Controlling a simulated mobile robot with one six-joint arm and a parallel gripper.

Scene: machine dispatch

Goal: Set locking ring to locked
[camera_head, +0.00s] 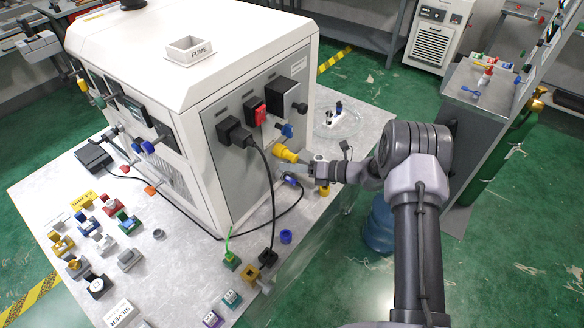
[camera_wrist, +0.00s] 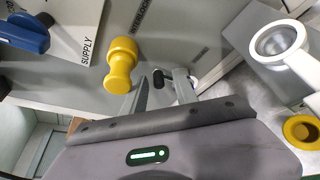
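A yellow knob-like fitting (camera_head: 287,153) sticks out of the grey side panel of the white machine. It shows large in the wrist view (camera_wrist: 120,63), left of my fingers. I cannot tell for sure whether this fitting is the locking ring, and no locked mark is readable. My gripper (camera_head: 308,170) is beside the panel, just right of and below the yellow fitting in the head view. In the wrist view my gripper's two fingers (camera_wrist: 159,92) stand apart, with a small dark oblong between or behind them. I see nothing clearly held.
A blue handle (camera_wrist: 25,33) sits by the SUPPLY label. A white ring-ended part (camera_wrist: 275,42) and a yellow ring (camera_wrist: 302,130) lie to the right. A black cable (camera_head: 272,195) hangs from a black plug (camera_head: 234,132). Several small parts cover the table's left.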

